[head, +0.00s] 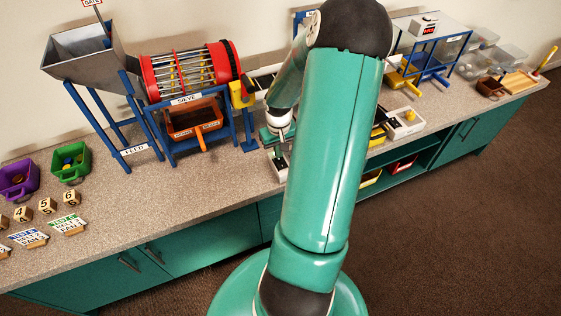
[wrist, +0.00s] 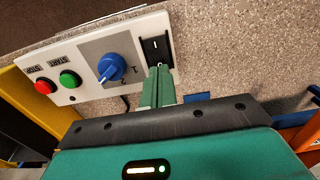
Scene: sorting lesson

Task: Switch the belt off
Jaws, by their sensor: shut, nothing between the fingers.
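In the wrist view a white control panel (wrist: 95,50) carries a red STOP button (wrist: 43,87), a green START button (wrist: 69,79), a blue knob (wrist: 111,68) with numbers beside it, and a black rocker switch (wrist: 155,48). My gripper (wrist: 160,70) is shut and empty, its fingertips at the lower edge of the rocker switch. I cannot tell whether they touch it. The rocker shows a white line mark. In the head view my gripper (head: 279,138) is low over the counter, just right of the sieve stand. My arm hides most of the belt.
The sieve drum (head: 190,68) and the feed hopper (head: 88,52) stand left of my gripper. Green (head: 70,160) and purple (head: 18,178) bins and number blocks lie further left. Another switch box (head: 404,122) is right of my arm. The counter front is clear at centre left.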

